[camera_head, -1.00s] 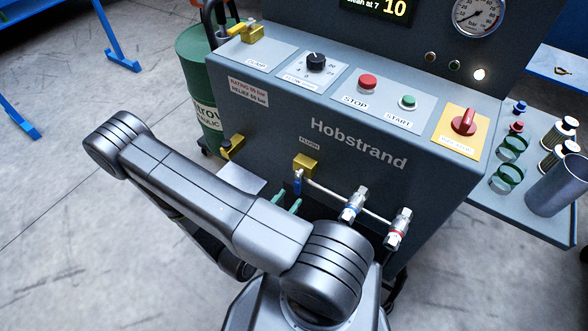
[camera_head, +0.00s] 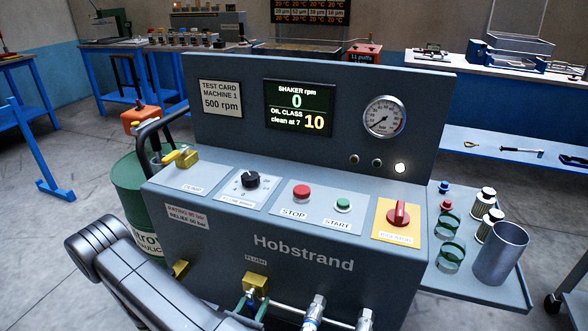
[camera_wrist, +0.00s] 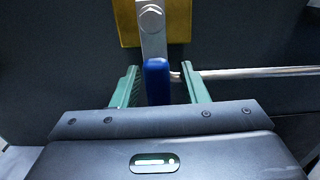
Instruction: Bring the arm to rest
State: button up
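My gripper (camera_wrist: 160,88) is open. Its two green fingers stand on either side of a blue valve handle (camera_wrist: 157,80), with a gap visible on each side. The handle hangs down from the yellow FLUSH valve block (camera_wrist: 183,22) on the front of the grey Hobstrand machine. In the head view the yellow block (camera_head: 256,283) shows low in the middle, and my gripper (camera_head: 250,306) is just below it at the picture's bottom edge. My arm reaches in from the lower left; much of it is out of frame.
Pipe fittings (camera_head: 314,312) sit right of the valve. The machine's panel carries a STOP button (camera_head: 302,192), a START button (camera_head: 343,204) and a red rotary switch (camera_head: 398,213). A side shelf (camera_head: 477,287) holds jars and a metal cup (camera_head: 501,252). A green drum (camera_head: 131,190) stands left.

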jog(key=shift+s+a, duration=0.1)
dwell(0.3)
jog(key=v, duration=0.7)
jog(key=shift+s+p, duration=0.1)
jog(key=shift+p, duration=0.2)
jog(key=x, duration=0.7)
jog(key=shift+w+b, duration=0.2)
jog(key=shift+b, duration=0.15)
jog(key=shift+f+m, duration=0.1)
jog(key=shift+m, duration=0.2)
jog(key=shift+w+a+m+b, duration=0.15)
jog(key=shift+a+m+b, duration=0.3)
jog(key=shift+m, duration=0.25)
